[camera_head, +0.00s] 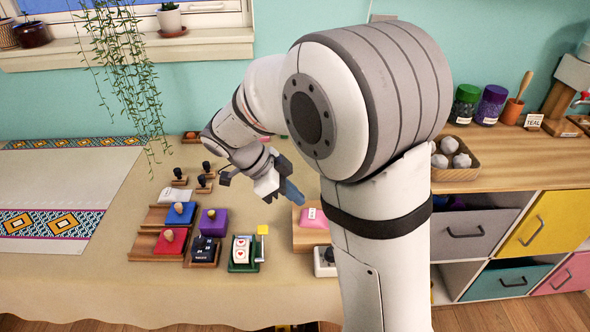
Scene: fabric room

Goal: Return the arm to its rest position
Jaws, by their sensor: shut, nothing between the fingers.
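My arm (395,245) rises in front of the camera and bends over the table to the left. My gripper (292,193) hangs above the cloth-covered table, with its blue-grey fingers together and nothing seen between them. It is just left of a pink block (314,217) on a wooden base and clear of the stamps. The arm hides part of the table's right side.
Below and left of the gripper are a purple block (213,222), red (170,240) and blue (180,213) pads, a dark calendar block (204,250) and a card holder (244,252). A hanging plant (125,75) is at left. A shelf with jars (465,104) stands right.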

